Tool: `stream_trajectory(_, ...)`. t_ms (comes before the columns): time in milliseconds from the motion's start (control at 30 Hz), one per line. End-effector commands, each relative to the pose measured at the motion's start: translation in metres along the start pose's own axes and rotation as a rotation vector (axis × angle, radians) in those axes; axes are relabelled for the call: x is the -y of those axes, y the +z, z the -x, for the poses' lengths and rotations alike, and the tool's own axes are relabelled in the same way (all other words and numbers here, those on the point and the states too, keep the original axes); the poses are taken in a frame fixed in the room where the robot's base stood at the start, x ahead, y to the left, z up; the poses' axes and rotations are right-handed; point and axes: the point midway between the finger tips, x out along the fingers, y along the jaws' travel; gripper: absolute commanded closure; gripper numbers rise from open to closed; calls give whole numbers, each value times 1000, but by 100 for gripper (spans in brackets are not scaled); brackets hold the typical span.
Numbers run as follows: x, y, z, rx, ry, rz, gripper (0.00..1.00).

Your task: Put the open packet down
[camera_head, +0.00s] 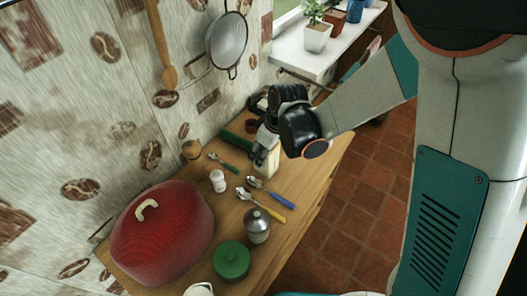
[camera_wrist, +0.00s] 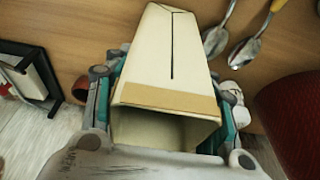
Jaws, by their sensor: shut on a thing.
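The open packet (camera_wrist: 172,55) is a cream box with a dark slit line and a tan band near its open end, which faces the wrist camera. My gripper (camera_wrist: 164,104) is shut on it, with one teal-and-grey finger along each side. In the head view the packet (camera_head: 267,160) is a small pale upright shape below my gripper (camera_head: 266,141), over the far right part of the wooden counter (camera_head: 318,172). My wrist hides part of it. I cannot tell whether its base touches the counter.
Several spoons, one with a blue handle (camera_head: 277,199) and one with a yellow handle (camera_head: 268,211), lie close in front. A white shaker (camera_head: 217,181), a metal canister (camera_head: 257,225), a green pot (camera_head: 231,260) and a red domed cover (camera_head: 163,235) stand nearer. Bare wood shows right of the spoons.

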Motion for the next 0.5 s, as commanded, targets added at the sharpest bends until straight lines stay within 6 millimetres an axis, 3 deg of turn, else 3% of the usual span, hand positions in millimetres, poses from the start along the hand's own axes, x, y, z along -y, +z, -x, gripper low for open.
stream_trajectory(133, 0, 1, -4, 0, 0, 0, 90)
stream_trajectory(167, 0, 1, -3, 0, 0, 0, 42)
stream_trajectory(233, 0, 1, -3, 0, 0, 0, 29)
stream_trajectory(500, 0, 1, -3, 0, 0, 0, 29)
